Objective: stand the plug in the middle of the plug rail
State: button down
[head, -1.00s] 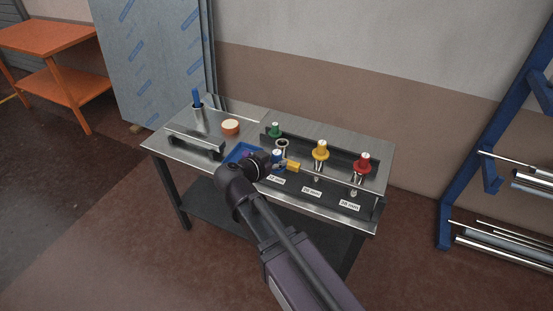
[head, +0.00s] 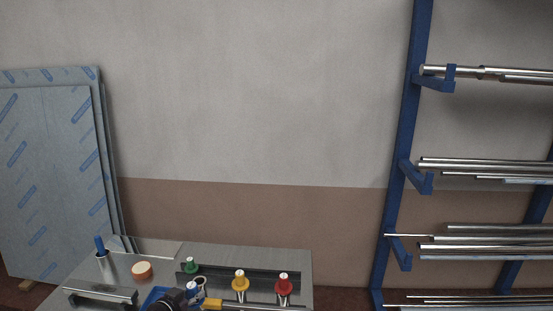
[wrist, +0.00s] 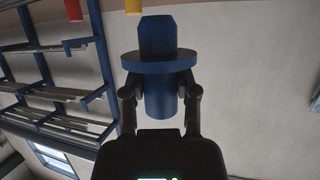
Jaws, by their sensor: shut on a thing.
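My gripper (wrist: 160,88) is shut on the blue plug, with one black finger on each side of its body below the wide flange. In the wrist view the blue plug (wrist: 159,62) lines up with the gripper. In the head view it shows small (head: 197,292) beside my dark wrist, low in the picture. A dark rail (head: 262,275) runs along the bench, with a green plug (head: 191,265), a yellow plug (head: 240,279) and a red plug (head: 283,284) at it. The front of the bench is cut off, so I cannot tell the plug's height above it.
A blue tray (head: 155,297) and a metal bracket (head: 98,298) are at the left. A round orange-rimmed piece (head: 141,270) and a cup with a blue item (head: 101,250) stand behind. A yellow-handled thing (head: 211,304) is near the gripper. A blue rack (head: 396,180) holds pipes at right.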

jog(key=shift+r+p, duration=1)
jog(key=shift+r, duration=0.4)
